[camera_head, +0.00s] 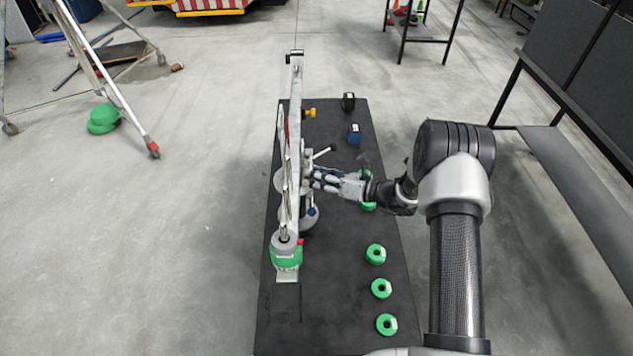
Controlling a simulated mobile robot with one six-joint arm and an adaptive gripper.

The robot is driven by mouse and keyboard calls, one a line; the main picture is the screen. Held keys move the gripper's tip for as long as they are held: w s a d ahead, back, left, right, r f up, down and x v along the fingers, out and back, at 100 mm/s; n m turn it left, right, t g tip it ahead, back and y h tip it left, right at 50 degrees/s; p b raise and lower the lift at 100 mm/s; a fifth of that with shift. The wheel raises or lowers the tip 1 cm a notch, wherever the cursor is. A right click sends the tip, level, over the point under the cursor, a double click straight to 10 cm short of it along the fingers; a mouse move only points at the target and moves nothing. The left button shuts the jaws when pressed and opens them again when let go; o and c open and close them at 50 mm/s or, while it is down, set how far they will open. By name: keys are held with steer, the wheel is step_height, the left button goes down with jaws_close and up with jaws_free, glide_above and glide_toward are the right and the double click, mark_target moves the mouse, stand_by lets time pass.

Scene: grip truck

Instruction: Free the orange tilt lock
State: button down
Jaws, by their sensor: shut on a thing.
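A tall grey rig (295,95) with a long arm stands on a black platform (345,330). A small orange-yellow knob (309,113), which looks like the tilt lock, sticks out from the rig's right side toward the far end. My gripper (308,178) reaches in from the right at the rig's middle, nearer to me than the orange knob and apart from it. It is shut on a part of the rig; the fingers hide which part. A light rod with a dark tip (325,151) sticks out just beyond my gripper.
Green discs (376,254) lie along the platform's right side. A blue piece (354,134) and a black piece (348,102) are farther back. A blue knob (313,211) sits below my gripper.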

steer(key=shift+w+f+n+t+y+b, duration=0.25)
steer(key=shift+w+f+n+y+b, duration=0.25)
steer(key=shift+n+b, duration=0.65)
steer(key=shift+w+f+n+t+y+b, duration=0.2)
steer(key=shift+w+f+n+y+b, duration=0.3)
steer(key=shift+n+b, duration=0.6)
steer(key=shift+w+f+n+t+y+b, duration=0.25)
steer(key=shift+w+f+n+y+b, duration=0.25)
steer(key=shift+n+b, duration=0.6)
steer(key=shift+b, duration=0.3)
steer(key=c, duration=1.5)
jaws_free()
steer(key=shift+s, duration=0.1)
steer(key=shift+f+m, duration=0.15)
steer(key=shift+m, duration=0.1)
steer(key=shift+v, duration=6.1)
